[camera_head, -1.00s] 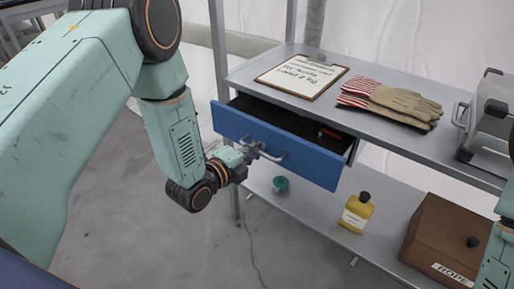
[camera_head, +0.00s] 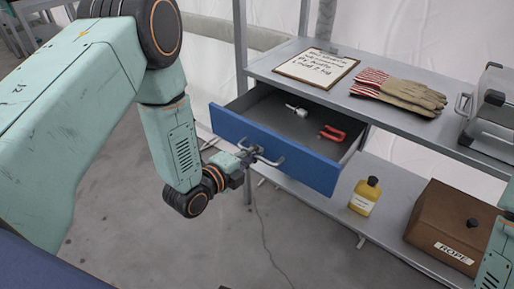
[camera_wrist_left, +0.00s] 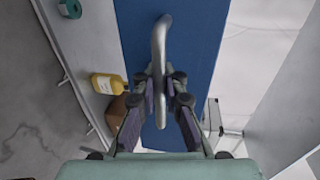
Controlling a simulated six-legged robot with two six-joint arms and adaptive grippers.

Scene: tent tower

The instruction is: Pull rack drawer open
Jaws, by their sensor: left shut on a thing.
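The rack drawer has a blue front (camera_head: 275,150) and stands out from under the rack's top shelf, with its grey inside showing. A white-tipped small item (camera_head: 297,111) and a red shackle-like item (camera_head: 332,133) lie in it. My left gripper (camera_head: 251,156) is shut on the grey bar handle (camera_head: 268,160) at the middle of the drawer front. In the left wrist view its fingers (camera_wrist_left: 160,88) sit on both sides of the handle (camera_wrist_left: 161,45), against the blue front (camera_wrist_left: 195,45).
The lower shelf (camera_head: 330,205) holds a yellow bottle (camera_head: 365,196) and a brown rope box (camera_head: 450,222). The floor (camera_head: 130,230) in front is clear.

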